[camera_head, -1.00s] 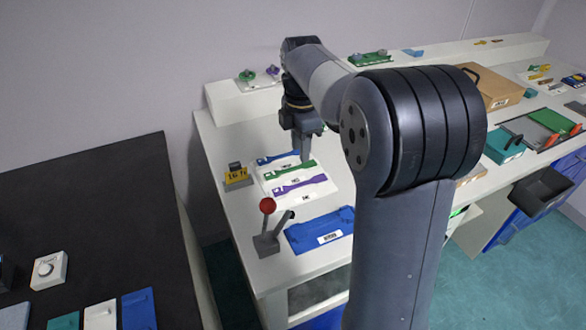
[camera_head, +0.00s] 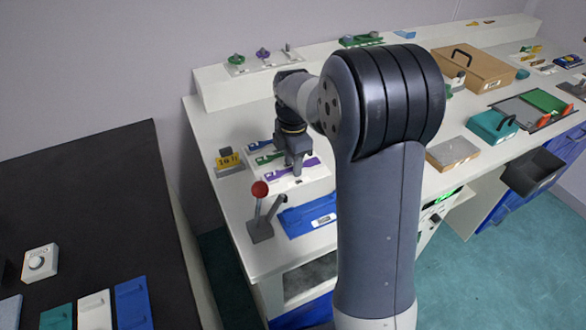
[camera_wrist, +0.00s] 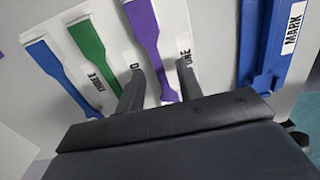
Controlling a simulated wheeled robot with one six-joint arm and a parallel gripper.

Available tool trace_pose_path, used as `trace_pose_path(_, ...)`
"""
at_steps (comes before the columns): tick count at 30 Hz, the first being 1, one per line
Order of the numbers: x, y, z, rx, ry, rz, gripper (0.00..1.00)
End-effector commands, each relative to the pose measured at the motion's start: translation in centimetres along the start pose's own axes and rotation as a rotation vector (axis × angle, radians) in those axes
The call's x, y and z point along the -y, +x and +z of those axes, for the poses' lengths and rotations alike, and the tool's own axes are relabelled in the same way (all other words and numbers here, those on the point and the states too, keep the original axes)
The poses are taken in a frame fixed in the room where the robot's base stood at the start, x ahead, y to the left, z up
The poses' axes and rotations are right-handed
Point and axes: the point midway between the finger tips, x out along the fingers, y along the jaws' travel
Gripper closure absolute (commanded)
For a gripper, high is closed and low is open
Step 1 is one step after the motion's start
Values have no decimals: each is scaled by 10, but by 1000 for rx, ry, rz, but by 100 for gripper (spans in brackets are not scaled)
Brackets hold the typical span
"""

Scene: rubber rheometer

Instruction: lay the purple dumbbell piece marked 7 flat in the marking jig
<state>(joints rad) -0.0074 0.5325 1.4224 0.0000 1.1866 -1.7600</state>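The purple dumbbell piece (camera_head: 310,163) lies flat on a white board, nearest the front of three strips. In the wrist view the purple piece (camera_wrist: 146,40) runs between the two fingers; no 7 can be read on it. My gripper (camera_head: 298,174) is low over it. In the wrist view my gripper (camera_wrist: 160,86) is open, one finger on each side of the strip's narrow part; contact cannot be told. The blue marking jig (camera_head: 300,222) lies empty in front of the board; the jig (camera_wrist: 258,45), labelled MARK, is at the right in the wrist view.
Green (camera_wrist: 88,42) and blue (camera_wrist: 48,60) strips lie beside the purple one. A red-knobbed lever (camera_head: 260,210) stands left of the jig.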

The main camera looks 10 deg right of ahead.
Motion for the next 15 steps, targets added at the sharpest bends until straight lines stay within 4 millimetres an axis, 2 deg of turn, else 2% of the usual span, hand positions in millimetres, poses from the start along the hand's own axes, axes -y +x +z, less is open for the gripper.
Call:
trace_pose_path(6,0,0,0,0,0,0,67)
trace_pose_path(15,0,0,0,0,0,0,92)
